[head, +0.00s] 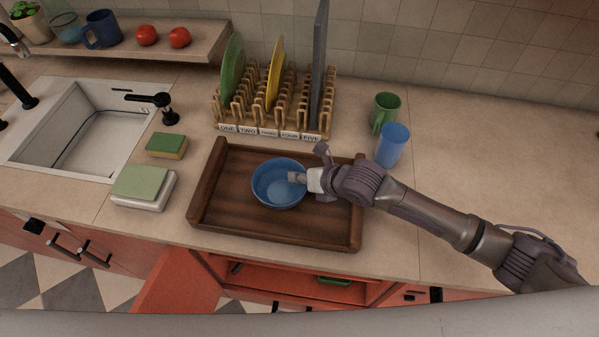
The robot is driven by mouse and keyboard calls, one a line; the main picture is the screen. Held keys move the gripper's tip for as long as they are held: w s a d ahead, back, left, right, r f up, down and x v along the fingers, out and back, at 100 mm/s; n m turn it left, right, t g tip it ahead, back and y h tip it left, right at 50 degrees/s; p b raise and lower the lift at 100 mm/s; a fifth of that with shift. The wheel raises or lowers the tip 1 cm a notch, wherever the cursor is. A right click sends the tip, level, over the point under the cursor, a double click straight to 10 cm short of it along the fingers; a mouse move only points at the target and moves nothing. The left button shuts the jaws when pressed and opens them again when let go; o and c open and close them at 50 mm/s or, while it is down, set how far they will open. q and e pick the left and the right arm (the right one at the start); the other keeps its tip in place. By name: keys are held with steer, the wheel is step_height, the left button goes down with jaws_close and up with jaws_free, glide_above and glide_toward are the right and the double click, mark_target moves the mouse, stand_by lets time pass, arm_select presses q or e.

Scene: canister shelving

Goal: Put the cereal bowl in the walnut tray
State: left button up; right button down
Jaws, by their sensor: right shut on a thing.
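The blue cereal bowl (272,196) is upright within the outline of the walnut tray (225,220) in the head view. I cannot tell whether its base touches the tray floor. My right gripper (303,178) reaches in from the right and is shut on the bowl's right rim. The gripper hides a small part of that rim. The tray lies on the counter near its front edge. My left gripper is not in view.
A dish rack (270,124) with several plates stands behind the tray. A blue cup (393,146) and green mug (384,112) stand to its right. Sponges (166,146) and a sink (75,130) are left. An open drawer or cupboard (290,284) lies below the counter edge.

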steer(key=shift+r, duration=0.1)
steer(key=c, duration=1.6)
jaws_free()
steer(key=shift+f, duration=0.25)
steer(key=shift+c, duration=0.2)
steer(key=o, duration=0.4)
steer(key=shift+o, duration=0.2)
steer(key=shift+r, duration=0.1)
steer(key=shift+r, duration=0.2)
steer(key=shift+s+d+r, duration=0.15)
steer(key=shift+s+d, duration=0.1)
steer(key=shift+d, duration=0.1)
steer(key=b+v, duration=0.2)
steer(key=v, duration=0.9)
steer(key=shift+s, duration=0.15)
